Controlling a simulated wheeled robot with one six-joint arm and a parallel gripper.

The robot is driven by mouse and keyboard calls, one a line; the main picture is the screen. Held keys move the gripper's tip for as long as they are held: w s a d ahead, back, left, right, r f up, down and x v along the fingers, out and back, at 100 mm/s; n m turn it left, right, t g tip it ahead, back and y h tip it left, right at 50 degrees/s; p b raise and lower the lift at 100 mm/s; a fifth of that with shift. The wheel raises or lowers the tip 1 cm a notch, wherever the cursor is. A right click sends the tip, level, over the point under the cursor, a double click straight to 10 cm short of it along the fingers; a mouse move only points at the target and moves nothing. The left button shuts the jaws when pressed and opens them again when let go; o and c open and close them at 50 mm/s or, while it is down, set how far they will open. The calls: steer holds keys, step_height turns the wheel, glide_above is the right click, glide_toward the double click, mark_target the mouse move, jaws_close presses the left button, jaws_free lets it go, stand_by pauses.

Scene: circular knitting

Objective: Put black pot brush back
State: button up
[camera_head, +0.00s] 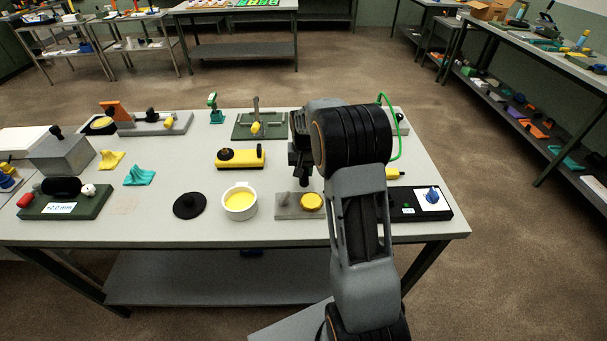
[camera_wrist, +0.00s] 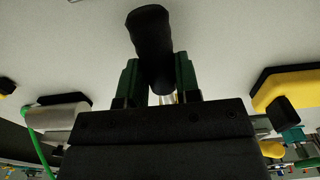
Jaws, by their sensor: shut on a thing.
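My gripper (camera_head: 301,168) is over the table, right of its middle, with its fingers pointing down. In the wrist view my gripper (camera_wrist: 157,72) has its two green fingers shut on a black, rounded handle, which I take to be the black pot brush (camera_wrist: 150,32). A bit of shiny metal shows below the handle between the fingers; the bristles are hidden. A white pot (camera_head: 240,213) with yellow contents stands left of and nearer than my gripper. A flat black lid-like disc with a knob (camera_head: 189,206) lies left of the pot.
A grey block with a yellow round piece (camera_head: 289,208) lies right of the pot. A yellow block with black parts (camera_head: 251,159) is left of my gripper. A black control box with a blue knob (camera_head: 425,203) is at right. Bare table (camera_head: 200,235) shows along the front.

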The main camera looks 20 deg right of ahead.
steer(key=shift+f, duration=1.05)
steer(key=shift+f, duration=0.15)
steer(key=o, duration=0.9)
